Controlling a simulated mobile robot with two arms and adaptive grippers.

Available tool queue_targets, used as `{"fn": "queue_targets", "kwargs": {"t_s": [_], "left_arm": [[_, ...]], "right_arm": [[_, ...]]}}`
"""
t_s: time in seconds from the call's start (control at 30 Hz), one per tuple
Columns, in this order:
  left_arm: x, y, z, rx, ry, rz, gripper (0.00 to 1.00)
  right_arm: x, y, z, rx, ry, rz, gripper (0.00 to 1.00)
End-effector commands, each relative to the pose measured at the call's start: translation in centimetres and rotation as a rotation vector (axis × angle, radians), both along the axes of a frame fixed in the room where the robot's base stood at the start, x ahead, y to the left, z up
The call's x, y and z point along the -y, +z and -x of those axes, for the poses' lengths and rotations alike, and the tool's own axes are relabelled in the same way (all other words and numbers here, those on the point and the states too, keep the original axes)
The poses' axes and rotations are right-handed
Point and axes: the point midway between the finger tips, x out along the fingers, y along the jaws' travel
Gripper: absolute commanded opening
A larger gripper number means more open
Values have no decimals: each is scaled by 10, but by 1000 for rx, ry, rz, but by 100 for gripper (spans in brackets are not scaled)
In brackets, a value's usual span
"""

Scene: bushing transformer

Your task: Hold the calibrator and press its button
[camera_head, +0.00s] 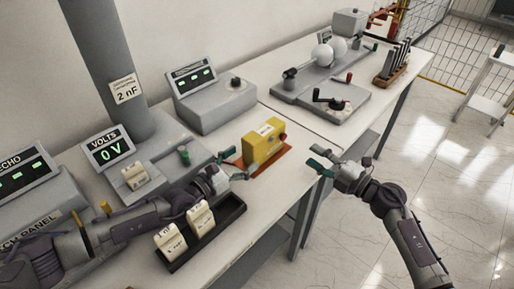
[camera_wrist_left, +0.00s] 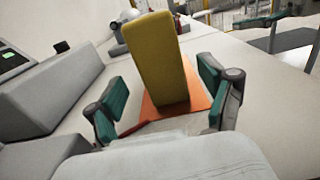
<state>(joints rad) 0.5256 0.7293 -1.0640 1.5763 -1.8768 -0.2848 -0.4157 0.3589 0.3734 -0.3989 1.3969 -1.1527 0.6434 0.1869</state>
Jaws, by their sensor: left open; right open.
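The calibrator is a yellow box (camera_head: 262,142) with a white label on top and a red button (camera_head: 282,136) on its right end. It stands upright on an orange mat (camera_head: 280,160) on the white table. My left gripper (camera_head: 235,166) is open just left of the box. In the left wrist view the box (camera_wrist_left: 163,60) rises ahead, between and beyond the two green finger pads of my left gripper (camera_wrist_left: 165,95); the button is hidden there. My right gripper (camera_head: 320,160) is open and empty, beyond the table's front edge, to the right of the button and apart from it.
A black tray (camera_head: 238,207) with cream blocks lies under my left forearm. A grey meter console (camera_head: 215,103) stands behind the box. A crank unit (camera_head: 335,103) and a rack of dark rods (camera_head: 390,75) stand further right. White table is clear around the mat.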

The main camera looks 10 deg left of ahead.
Motion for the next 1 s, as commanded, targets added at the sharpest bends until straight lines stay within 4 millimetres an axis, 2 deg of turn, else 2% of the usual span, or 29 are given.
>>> {"fn": "queue_targets", "kwargs": {"t_s": [0.1,0.33,0.77,1.0], "left_arm": [[17,1,-19,-2,-2,4,81],[33,0,-44,-2,0,2,81],[39,0,-50,-4,-1,2,81],[38,0,-50,-3,-1,3,41]], "right_arm": [[0,0,0,0,0,0,42],[0,0,0,0,0,0,42],[0,0,0,0,0,0,42],[0,0,0,0,0,0,42]]}}
